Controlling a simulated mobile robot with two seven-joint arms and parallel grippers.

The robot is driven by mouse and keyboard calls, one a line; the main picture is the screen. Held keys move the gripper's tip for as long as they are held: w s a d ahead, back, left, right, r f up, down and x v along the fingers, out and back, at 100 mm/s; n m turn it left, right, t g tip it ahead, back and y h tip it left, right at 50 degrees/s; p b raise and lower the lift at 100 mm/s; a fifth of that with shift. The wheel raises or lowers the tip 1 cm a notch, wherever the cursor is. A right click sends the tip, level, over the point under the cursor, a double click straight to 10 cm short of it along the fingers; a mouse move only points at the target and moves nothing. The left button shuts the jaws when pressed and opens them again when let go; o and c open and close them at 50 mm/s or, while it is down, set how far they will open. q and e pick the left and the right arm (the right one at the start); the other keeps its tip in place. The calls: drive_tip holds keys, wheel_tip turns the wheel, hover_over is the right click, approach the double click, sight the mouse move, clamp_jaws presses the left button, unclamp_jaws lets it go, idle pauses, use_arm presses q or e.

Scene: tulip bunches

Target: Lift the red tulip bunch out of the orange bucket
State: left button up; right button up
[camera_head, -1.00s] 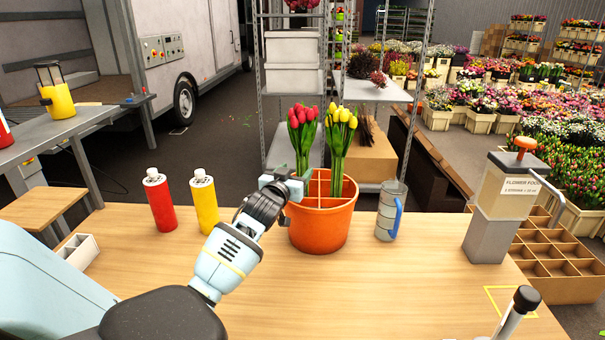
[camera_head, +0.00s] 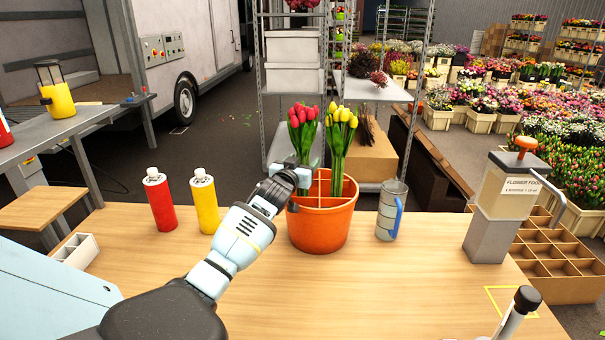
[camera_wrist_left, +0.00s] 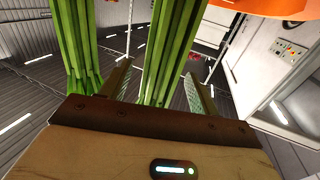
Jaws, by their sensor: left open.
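The red tulip bunch (camera_head: 303,128) stands upright in the orange bucket (camera_head: 319,232), left of the yellow tulip bunch (camera_head: 340,140). My left gripper (camera_head: 301,178) is at the bucket's left rim, low beside the red bunch's stems, and its fingers are partly hidden in the head view. In the left wrist view my left gripper (camera_wrist_left: 160,76) is open, with green stems (camera_wrist_left: 164,50) between its fingers. A second group of green stems (camera_wrist_left: 76,45) is outside the fingers at left. Blooms are out of that view. My right gripper is not in view.
A red bottle (camera_head: 161,203) and a yellow bottle (camera_head: 205,206) stand left of the bucket. A grey jug (camera_head: 389,212) with a blue handle stands at its right. A flower-food dispenser (camera_head: 497,215) is farther right. The front of the wooden table (camera_head: 370,295) is largely clear.

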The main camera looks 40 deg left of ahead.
sight(302, 102)
use_arm(q)
drive_tip(key=c, duration=1.3)
drive_tip(key=shift+r, duration=0.6)
wheel_tip(302, 102, up, 17)
drive_tip(key=shift+p, duration=0.6)
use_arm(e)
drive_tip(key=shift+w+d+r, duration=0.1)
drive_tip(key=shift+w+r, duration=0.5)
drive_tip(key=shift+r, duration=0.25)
